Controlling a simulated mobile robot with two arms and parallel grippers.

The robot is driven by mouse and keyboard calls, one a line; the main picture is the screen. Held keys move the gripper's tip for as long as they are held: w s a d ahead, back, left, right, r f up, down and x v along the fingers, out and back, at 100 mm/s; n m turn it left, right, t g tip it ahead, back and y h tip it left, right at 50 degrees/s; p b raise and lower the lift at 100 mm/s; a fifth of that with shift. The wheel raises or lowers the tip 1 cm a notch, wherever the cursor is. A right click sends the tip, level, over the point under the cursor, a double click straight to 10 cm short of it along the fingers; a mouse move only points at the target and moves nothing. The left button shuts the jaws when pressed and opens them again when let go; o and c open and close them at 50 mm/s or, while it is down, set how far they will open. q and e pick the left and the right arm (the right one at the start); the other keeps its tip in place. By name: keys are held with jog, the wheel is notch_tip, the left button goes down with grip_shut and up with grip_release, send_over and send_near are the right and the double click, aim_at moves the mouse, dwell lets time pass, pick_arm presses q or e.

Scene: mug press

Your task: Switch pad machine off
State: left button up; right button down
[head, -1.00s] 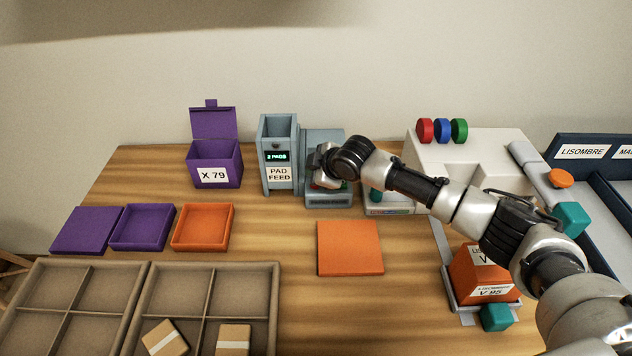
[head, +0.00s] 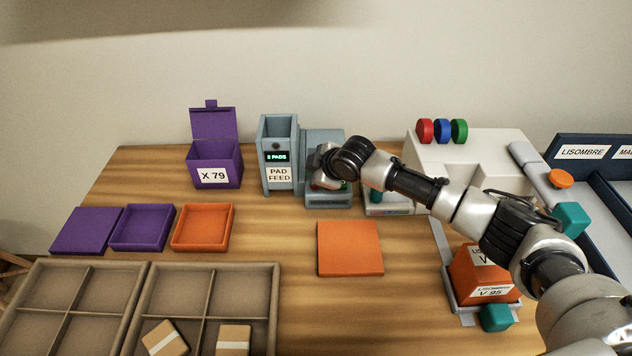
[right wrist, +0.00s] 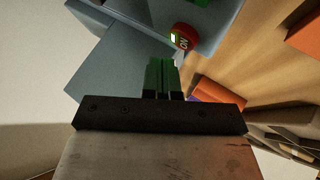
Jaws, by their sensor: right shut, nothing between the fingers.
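The blue-grey pad machine (head: 326,149) stands at the back of the table, with the PAD FEED hopper (head: 279,178) and its lit green display at its left. My right gripper (head: 323,182) is down at the machine's front and hides part of it in the head view. In the right wrist view its green fingers (right wrist: 163,65) are shut and empty. Just beyond their tips is a red round switch (right wrist: 185,38) marked ON, with a lit pale-green window and a small grey lever (right wrist: 180,58). I cannot tell whether the fingers touch the lever. My left gripper is not in view.
A purple open box (head: 214,152) marked X 79 stands left of the hopper. A white machine (head: 480,150) with red, blue and green knobs is at right. Trays fill the left front.

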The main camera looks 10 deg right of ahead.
jog(key=shift+f, duration=0.1)
dwell(0.5)
jog(key=shift+f, duration=0.35)
jog(key=shift+f, duration=0.5)
dwell(0.6)
jog(key=shift+r, duration=0.15)
jog(key=shift+r+p, duration=0.75)
jog(key=shift+r, duration=0.05)
notch_tip(320, 180, up, 6)
jog(key=p, duration=0.5)
